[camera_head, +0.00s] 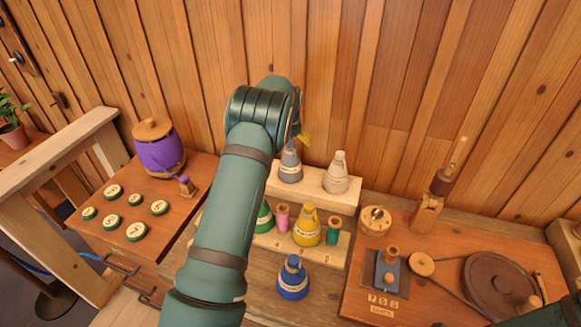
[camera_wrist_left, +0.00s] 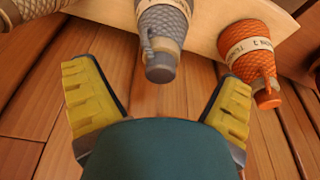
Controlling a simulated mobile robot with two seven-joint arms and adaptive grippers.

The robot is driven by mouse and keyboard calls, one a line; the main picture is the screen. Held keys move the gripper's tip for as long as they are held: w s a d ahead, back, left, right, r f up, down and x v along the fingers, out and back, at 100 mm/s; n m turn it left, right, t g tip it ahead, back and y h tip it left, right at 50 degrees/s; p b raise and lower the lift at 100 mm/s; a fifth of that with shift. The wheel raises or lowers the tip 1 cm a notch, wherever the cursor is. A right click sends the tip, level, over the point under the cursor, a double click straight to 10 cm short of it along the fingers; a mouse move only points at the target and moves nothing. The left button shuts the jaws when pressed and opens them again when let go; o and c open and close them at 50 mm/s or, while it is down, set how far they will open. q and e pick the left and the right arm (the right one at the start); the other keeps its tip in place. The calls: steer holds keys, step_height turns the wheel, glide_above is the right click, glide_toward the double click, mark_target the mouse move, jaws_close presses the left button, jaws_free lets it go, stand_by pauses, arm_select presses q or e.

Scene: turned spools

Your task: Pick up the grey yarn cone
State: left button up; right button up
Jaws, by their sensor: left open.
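The grey yarn cone (camera_head: 290,166) stands upright on the raised wooden step at the back, with a pale band around it. In the left wrist view the grey cone (camera_wrist_left: 163,42) shows its narrow tip toward the camera, between and beyond the two yellow fingers. My left gripper (camera_wrist_left: 157,76) is open and empty, with no finger seen touching the cone. In the head view my left arm hides most of the gripper; a yellow finger (camera_head: 305,138) shows just above and right of the cone. My right gripper is not in view.
A cream cone (camera_head: 337,174) stands right of the grey one. An orange cone (camera_wrist_left: 252,58) is on its other side, hidden in the head view. Yellow (camera_head: 307,228) and blue (camera_head: 293,279) cones stand in front. The plank wall (camera_head: 370,80) is close behind.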

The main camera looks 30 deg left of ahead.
mark_target(290, 151)
arm_select(q)
steer(key=shift+x, duration=2.7)
steer(key=shift+s, duration=0.1)
steer(key=c, duration=1.5)
